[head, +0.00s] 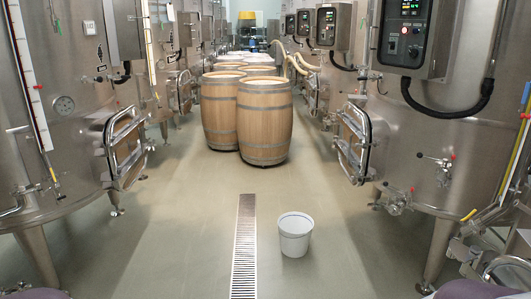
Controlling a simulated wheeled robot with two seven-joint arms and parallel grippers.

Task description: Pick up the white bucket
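The white bucket (295,235) stands upright on the floor, right of the drain grate, a short way ahead of me. Its open top faces up and its inside looks pale and empty. No handle can be made out clearly. Nothing touches the bucket. Neither my left nor my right gripper can be seen in the head view.
A slotted drain grate (244,250) runs along the floor beside the bucket. Wooden barrels (265,122) stand farther back in the aisle. Steel vats with doors and valves line the left (85,140) and right (425,150). The floor around the bucket is clear.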

